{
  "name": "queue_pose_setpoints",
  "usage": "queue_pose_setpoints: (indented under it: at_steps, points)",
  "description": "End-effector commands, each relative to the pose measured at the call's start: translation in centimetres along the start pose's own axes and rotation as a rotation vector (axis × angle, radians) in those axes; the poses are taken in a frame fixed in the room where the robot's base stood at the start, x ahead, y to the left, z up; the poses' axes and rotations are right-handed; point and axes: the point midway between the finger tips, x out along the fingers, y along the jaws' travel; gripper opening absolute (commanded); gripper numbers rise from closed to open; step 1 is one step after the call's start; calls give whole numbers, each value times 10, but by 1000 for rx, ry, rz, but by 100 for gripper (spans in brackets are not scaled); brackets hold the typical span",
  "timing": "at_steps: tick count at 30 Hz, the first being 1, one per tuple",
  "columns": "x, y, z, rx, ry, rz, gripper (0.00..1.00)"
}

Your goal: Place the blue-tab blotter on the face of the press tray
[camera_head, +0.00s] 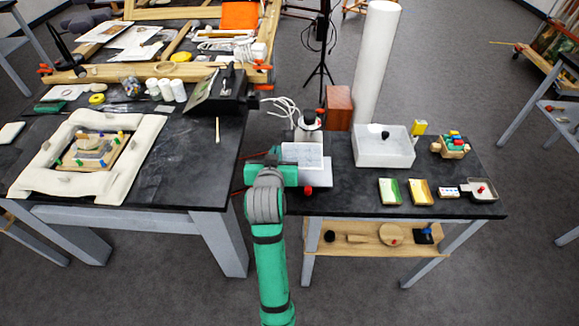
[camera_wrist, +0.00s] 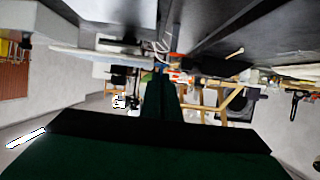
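My gripper (camera_head: 290,175) is over the left part of the right-hand table, beside a white-rimmed pale rectangle (camera_head: 303,154) and a grey flat plate (camera_head: 318,175). In the wrist view its dark green fingers (camera_wrist: 161,85) are close together, and a thin pale sheet (camera_wrist: 95,56) shows edge-on at their tips, apparently held. No blue tab shows, so I cannot confirm that it is the blue-tab blotter. I cannot tell surely which of the overlapping flat pieces is the press tray. A green-edged pad (camera_head: 390,191) and a yellow-edged pad (camera_head: 420,192) lie to the right.
A white open box (camera_head: 383,149) stands behind the pads, with a red-brown block (camera_head: 338,107) and a tall white roll (camera_head: 376,55) near the back edge. A red knob (camera_head: 308,190) is near the front. The left table (camera_head: 195,175) has bare room at its right.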

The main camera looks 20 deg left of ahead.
Motion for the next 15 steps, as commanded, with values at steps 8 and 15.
queue_pose_setpoints:
  at_steps: [8, 15]
  points:
    - [26, 27, 30, 2, -5, 2, 0]
    - [37, 39, 45, 2, -5, 3, 0]
